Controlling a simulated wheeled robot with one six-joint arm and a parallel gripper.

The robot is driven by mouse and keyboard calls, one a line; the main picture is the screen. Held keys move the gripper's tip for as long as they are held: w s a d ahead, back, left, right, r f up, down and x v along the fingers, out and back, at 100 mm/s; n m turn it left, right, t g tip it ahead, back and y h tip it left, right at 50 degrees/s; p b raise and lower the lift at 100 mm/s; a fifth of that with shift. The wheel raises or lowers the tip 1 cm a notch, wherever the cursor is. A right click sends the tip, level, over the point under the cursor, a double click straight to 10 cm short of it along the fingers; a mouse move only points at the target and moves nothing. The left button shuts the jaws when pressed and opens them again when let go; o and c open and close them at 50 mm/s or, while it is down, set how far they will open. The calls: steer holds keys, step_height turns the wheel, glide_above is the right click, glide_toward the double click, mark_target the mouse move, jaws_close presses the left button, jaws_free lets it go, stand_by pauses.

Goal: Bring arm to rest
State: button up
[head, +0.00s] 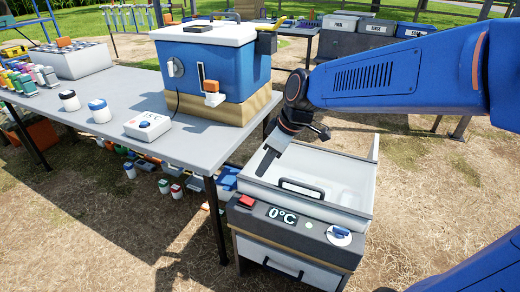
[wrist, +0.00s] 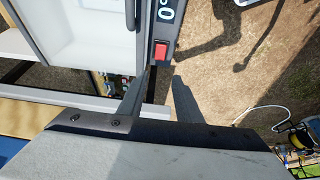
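My arm, with blue links, reaches in from the right of the head view. My gripper (head: 264,168) points down over the left side of the open white chest (head: 361,175) with the 0°C display. In the wrist view the two fingers of my gripper (wrist: 160,76) stand apart with nothing between them. Beyond them, the red switch (wrist: 161,51) and the chest's dark front panel show, with bare ground to the right. Whether the fingers touch the chest I cannot tell.
A grey table (head: 95,118) stands left of the chest, bearing a blue and white cooler (head: 215,65), a small white control box (head: 148,125) and several jars. Grey bins (head: 378,40) stand behind. Dry open ground (head: 120,240) lies in front.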

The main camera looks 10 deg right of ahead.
steer(key=s+d+m+t+h, duration=0.2)
steer(key=s+d+m, duration=0.9)
steer(key=s+d, duration=0.6)
steer(key=shift+s+d+f+h, duration=0.25)
steer(key=shift+s+d+h, duration=0.1)
steer(key=shift+s+h, duration=0.45)
